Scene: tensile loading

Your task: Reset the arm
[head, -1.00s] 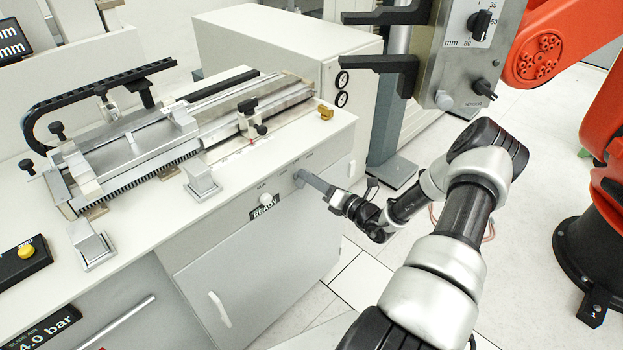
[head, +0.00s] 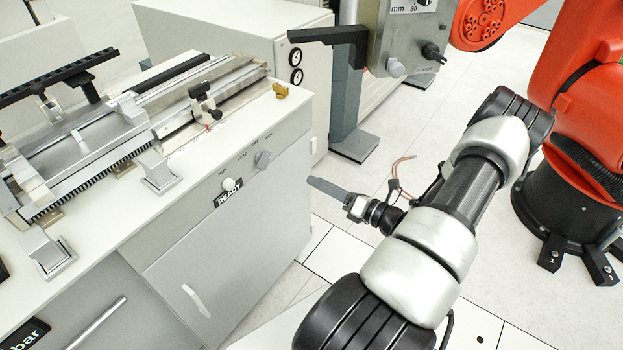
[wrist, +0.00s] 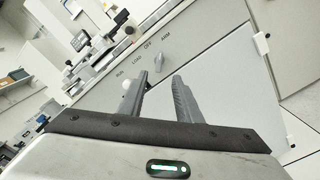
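My gripper (head: 325,188) is in the air in front of the grey cabinet, to the right of its front panel in the head view. The wrist view shows its two grey fingers (wrist: 160,80) apart with an empty gap between them, so it is open. The grey rotary knob (head: 262,159) on the panel is clear of the fingers. It also shows in the wrist view (wrist: 156,65), just beyond the fingertips, among the labels RUN, LOAD, OFF and ARM. A white round button (head: 228,184) sits above the READY sign (head: 229,194).
A bench (head: 122,222) with a metal slide fixture stands at left. A grey machine head with a black lever arm (head: 330,36) stands at the back, above a grey post (head: 345,110). An orange robot (head: 595,90) stands at right. Open floor lies between.

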